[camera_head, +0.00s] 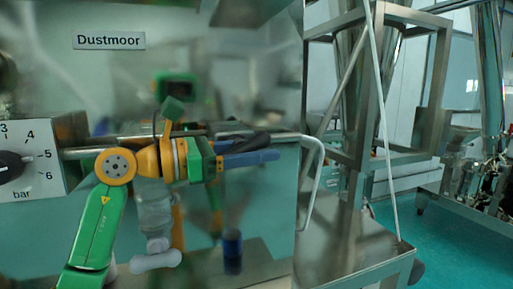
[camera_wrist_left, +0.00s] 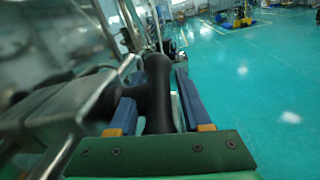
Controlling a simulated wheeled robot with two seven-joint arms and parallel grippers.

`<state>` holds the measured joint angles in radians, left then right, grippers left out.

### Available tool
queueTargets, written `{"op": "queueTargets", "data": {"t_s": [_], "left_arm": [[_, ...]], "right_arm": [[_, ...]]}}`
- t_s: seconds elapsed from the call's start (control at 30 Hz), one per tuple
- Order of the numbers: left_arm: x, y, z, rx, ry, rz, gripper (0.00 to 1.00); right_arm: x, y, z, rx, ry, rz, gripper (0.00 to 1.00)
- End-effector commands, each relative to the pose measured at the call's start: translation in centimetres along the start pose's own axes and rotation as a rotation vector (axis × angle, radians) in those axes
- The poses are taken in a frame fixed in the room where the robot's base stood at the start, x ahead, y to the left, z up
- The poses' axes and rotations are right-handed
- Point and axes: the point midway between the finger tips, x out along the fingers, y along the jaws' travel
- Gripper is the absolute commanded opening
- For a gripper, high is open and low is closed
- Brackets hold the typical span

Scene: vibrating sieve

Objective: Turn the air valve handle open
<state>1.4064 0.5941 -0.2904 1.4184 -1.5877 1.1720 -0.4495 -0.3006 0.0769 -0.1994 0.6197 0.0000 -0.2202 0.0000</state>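A black handle (camera_head: 262,144), which I take to be the air valve handle, sticks out to the right just behind my left gripper (camera_head: 250,158) in the head view. The valve body is mostly hidden behind the gripper and wrist. In the left wrist view, the thick black handle (camera_wrist_left: 158,85) lies between the two blue fingers of my left gripper (camera_wrist_left: 155,112). The fingers stand apart on either side of it, with narrow gaps showing, so the gripper looks open around the handle. Contact cannot be made out for certain. My right gripper is not in view.
A pressure dial box (camera_head: 42,160) marked in bar is at the left. A shiny steel panel with a Dustmoor label (camera_head: 109,41) reflects my arm behind the gripper. A bent metal rail (camera_head: 316,175) and steel frame (camera_head: 356,120) stand at the right.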

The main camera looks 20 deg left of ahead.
Motion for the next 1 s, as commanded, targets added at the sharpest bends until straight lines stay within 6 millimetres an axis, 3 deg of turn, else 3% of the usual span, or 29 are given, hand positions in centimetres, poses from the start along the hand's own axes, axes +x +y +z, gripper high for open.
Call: {"op": "queueTargets", "data": {"t_s": [0.03,0.13,0.17,0.37,0.6,0.7,1.0], "left_arm": [[0.0,0.0,0.0,0.0,0.0,0.0,0.31],[0.0,0.0,0.0,0.0,0.0,0.0,0.04],[0.0,0.0,0.0,0.0,0.0,0.0,0.0],[0.0,0.1,0.4,0.002,0.021,-0.003,0.0],[-0.2,0.2,0.8,0.024,0.271,-0.047,0.0],[-0.2,-0.1,-0.6,0.031,0.372,-0.067,0.0],[-0.3,-0.1,-1.0,0.036,0.433,-0.077,0.0]], "right_arm": [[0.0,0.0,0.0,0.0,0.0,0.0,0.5],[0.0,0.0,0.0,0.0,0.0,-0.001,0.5],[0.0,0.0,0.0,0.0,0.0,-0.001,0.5],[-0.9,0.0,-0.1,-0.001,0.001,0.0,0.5],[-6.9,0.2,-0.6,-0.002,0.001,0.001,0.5],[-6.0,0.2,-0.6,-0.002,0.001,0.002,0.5],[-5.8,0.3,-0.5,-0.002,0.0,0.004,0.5]]}}
